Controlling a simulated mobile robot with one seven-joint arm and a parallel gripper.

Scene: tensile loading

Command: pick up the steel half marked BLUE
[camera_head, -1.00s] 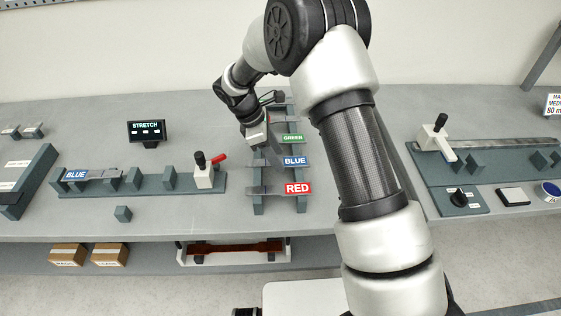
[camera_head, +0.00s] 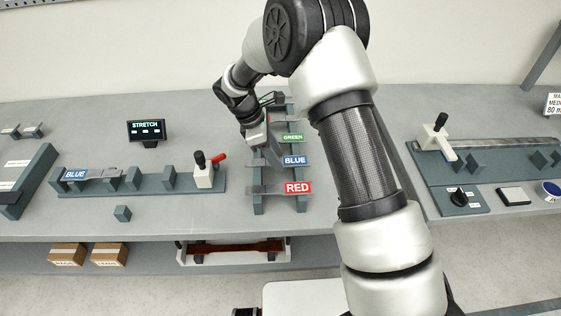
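A steel half with a BLUE label (camera_head: 294,160) lies across the rack (camera_head: 258,203) in the middle of the table, between the pieces labelled GREEN (camera_head: 292,138) and RED (camera_head: 297,188). My gripper (camera_head: 270,153) points down at the left part of the BLUE piece. Its fingers are small and partly merge with the rack, so I cannot tell whether they are open or touch the steel. Another piece with a BLUE label (camera_head: 76,174) sits at the left end of the long fixture on the left.
A dark block (camera_head: 122,213) lies in front. Another clamp fixture (camera_head: 440,180) stands right of my arm.

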